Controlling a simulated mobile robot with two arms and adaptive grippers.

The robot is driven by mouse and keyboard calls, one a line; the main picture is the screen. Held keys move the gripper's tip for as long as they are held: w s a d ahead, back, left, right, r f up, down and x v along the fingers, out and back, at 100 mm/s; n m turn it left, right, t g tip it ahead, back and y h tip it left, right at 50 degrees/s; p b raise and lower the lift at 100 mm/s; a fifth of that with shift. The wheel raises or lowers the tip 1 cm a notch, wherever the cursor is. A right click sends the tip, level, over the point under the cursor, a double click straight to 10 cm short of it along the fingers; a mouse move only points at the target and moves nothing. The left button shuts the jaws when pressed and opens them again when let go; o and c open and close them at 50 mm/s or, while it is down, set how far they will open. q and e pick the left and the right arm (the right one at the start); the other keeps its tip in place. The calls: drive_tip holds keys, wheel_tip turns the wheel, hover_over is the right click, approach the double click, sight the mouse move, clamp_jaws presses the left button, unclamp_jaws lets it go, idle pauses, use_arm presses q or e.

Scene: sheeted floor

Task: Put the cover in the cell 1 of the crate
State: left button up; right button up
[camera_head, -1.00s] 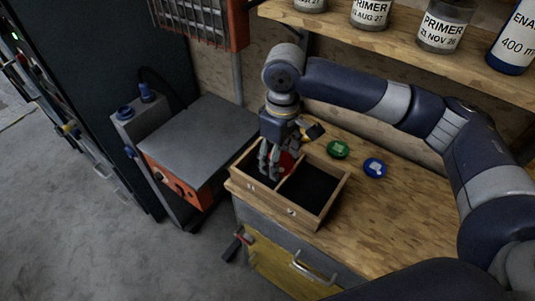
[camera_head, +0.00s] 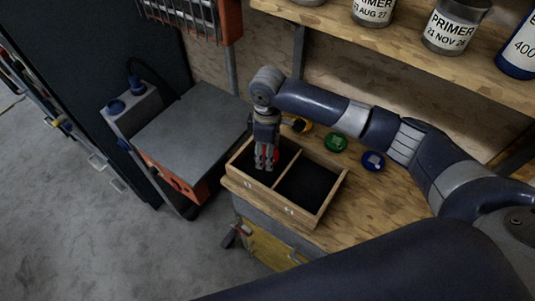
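The wooden crate (camera_head: 318,211) stands on the workbench and has two dark cells, left and right, with a small pale label on the front below each. The labels are too small to read surely. My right gripper (camera_head: 266,163) points down with its fingers inside the left cell. A red cover (camera_head: 276,154) shows partly at the fingers; they hide most of it, so I cannot tell whether they grip it. The right cell (camera_head: 307,185) looks empty. My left gripper is out of view.
A yellow-orange cover (camera_head: 303,125), a green cover (camera_head: 335,142) and a blue cover (camera_head: 373,161) lie on the bench (camera_head: 385,201) behind and right of the crate. A shelf (camera_head: 400,44) with cans hangs above. A grey-topped machine (camera_head: 194,126) stands left.

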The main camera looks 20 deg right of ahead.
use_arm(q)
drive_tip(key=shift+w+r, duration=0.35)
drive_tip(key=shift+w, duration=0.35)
use_arm(e)
drive_tip(key=shift+f, duration=1.25)
drive_tip(key=o, duration=1.2)
drive_tip(key=shift+f, duration=0.2)
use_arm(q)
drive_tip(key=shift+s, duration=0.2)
use_arm(e)
drive_tip(key=shift+r, duration=0.55)
use_arm(q)
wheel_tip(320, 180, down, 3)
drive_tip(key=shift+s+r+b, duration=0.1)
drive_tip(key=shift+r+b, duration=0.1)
drive_tip(key=shift+b, duration=0.95)
use_arm(e)
wheel_tip(320, 180, up, 11)
drive_tip(key=shift+r, duration=0.15)
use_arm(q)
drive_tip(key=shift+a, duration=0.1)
use_arm(e)
drive_tip(key=shift+s+a, duration=0.1)
